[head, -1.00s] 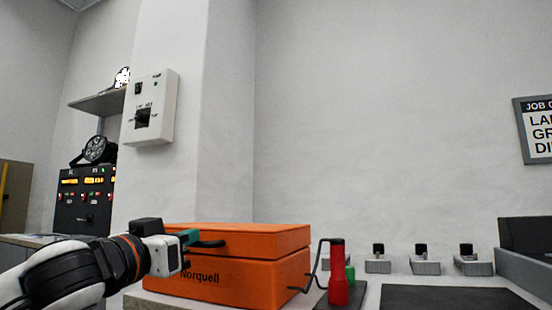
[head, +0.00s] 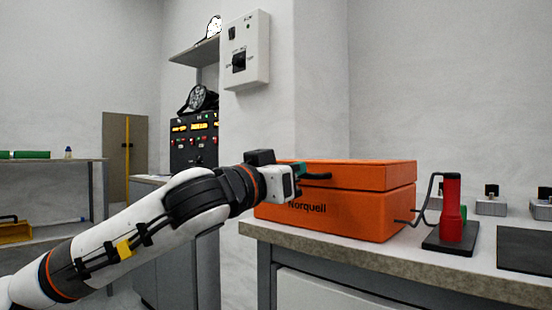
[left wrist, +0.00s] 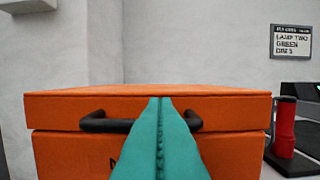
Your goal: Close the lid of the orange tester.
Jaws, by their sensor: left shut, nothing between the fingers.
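The orange tester (head: 345,215), marked "Norquell", sits on the bench. Its lid (head: 370,175) lies down over the base, roughly level, with a thin dark seam between them. A black handle (head: 318,176) runs along the lid's front. In the left wrist view the lid (left wrist: 230,108) and the handle (left wrist: 95,123) show straight ahead. My left gripper (head: 300,168) is at the lid's front, by the handle. Its teal fingers (left wrist: 160,102) are shut and empty, reaching in front of the handle's middle. I cannot tell whether they touch the lid. My right gripper is not in view.
A red cylinder (head: 452,205) on a black base, with a black lead, stands right of the tester. A switch box (head: 246,50) hangs on the wall. The bench's front edge (head: 340,270) runs below the tester.

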